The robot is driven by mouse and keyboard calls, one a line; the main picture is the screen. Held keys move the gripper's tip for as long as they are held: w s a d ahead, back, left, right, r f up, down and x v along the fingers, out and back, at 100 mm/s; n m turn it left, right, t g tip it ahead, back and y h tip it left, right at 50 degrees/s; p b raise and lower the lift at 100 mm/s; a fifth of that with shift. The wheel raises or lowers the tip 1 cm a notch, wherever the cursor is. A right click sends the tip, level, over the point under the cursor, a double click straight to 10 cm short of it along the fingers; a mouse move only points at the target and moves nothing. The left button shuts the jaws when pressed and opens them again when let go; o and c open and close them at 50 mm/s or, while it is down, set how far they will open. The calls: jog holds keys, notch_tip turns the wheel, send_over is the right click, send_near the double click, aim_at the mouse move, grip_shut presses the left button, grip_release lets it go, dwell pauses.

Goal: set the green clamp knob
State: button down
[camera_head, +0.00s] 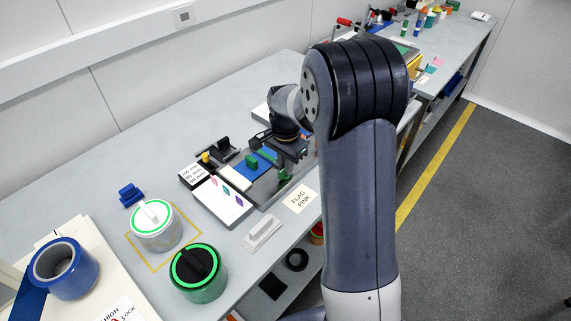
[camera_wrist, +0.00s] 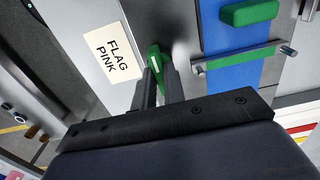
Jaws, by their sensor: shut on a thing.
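The green clamp knob (camera_wrist: 154,58) is a small elongated green piece at the dark fixture's edge in the wrist view. My gripper (camera_wrist: 157,80) is shut on it, with one grey finger on each side. Its lower part is hidden between the fingers. In the head view the green knob (camera_head: 284,175) shows at the near right side of the fixture (camera_head: 262,188), just below my gripper (camera_head: 291,152). A separate green block (camera_wrist: 248,12) and a bar with a green section (camera_wrist: 238,59) lie over a blue strip (camera_wrist: 228,85) beside the knob.
A "FLAG PINK" card (camera_head: 301,199) lies on the table close to the fixture. A white board with coloured marks (camera_head: 217,204), a grey handled block (camera_head: 262,232), two round lidded containers (camera_head: 155,237) and blue tape (camera_head: 62,268) stand nearby.

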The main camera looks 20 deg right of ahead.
dwell(0.3)
jog(key=c, duration=1.5)
grip_release()
jog(key=shift+r, duration=0.1)
notch_tip(320, 180, up, 11)
jog(key=shift+f, duration=0.15)
notch_tip(320, 180, down, 11)
